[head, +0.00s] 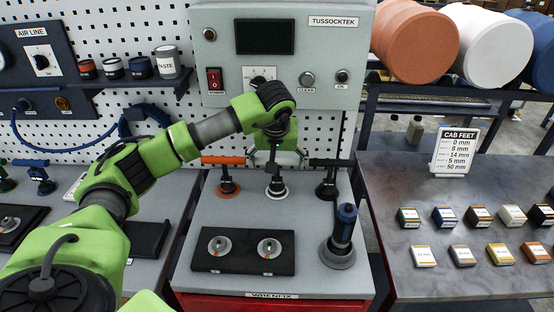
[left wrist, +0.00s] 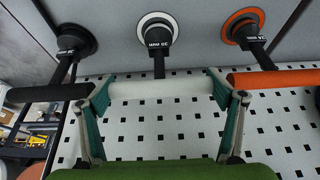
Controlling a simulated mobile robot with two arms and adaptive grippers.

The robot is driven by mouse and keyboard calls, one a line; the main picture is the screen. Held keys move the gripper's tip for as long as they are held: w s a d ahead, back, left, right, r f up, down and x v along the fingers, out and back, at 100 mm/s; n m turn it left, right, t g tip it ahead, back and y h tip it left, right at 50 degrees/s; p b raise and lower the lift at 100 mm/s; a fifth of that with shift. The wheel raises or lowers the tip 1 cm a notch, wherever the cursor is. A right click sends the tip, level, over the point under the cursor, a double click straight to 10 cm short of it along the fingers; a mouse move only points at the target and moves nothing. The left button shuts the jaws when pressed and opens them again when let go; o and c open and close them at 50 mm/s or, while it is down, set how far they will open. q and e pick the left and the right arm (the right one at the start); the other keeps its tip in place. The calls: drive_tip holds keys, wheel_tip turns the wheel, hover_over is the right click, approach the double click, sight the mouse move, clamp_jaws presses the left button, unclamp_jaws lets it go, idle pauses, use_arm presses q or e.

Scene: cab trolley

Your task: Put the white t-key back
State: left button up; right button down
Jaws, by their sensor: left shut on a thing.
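The white t-key stands upright on the grey trolley top, between the orange t-key (head: 228,182) and the black t-key (head: 327,186). Its black stem (head: 274,184) meets the white ring (head: 284,193) at its foot. In the left wrist view its white crossbar (left wrist: 152,89) lies between the fingers of my left gripper (left wrist: 160,92), and the white ring (left wrist: 143,23) is around the foot. My left gripper (head: 275,158) is shut on the crossbar's ends, above the ring. Whether the foot is fully seated, I cannot tell. My right gripper is not in view.
A grey control box (head: 285,65) rises close behind the keys. In front lies a black block (head: 236,261) with two round dials. A blue-handled tool (head: 344,225) stands in a grey base at the right. A side table (head: 400,270) holds several small blocks.

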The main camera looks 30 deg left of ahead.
use_arm(q)
drive_tip(key=shift+f, duration=0.1)
drive_tip(key=o, duration=1.4)
drive_tip(key=shift+o, duration=0.6)
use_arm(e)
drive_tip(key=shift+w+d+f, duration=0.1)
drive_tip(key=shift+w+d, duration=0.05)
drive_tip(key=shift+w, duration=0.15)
use_arm(q)
drive_tip(key=shift+r, duration=0.2)
drive_tip(key=shift+d+r, duration=0.1)
drive_tip(key=shift+r, duration=0.2)
drive_tip(key=b+v, duration=0.2)
drive_tip(key=v, duration=0.9)
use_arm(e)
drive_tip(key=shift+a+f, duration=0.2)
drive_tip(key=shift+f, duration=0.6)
use_arm(q)
drive_tip(key=shift+s+d+r, duration=0.1)
drive_tip(key=shift+s+r, duration=0.05)
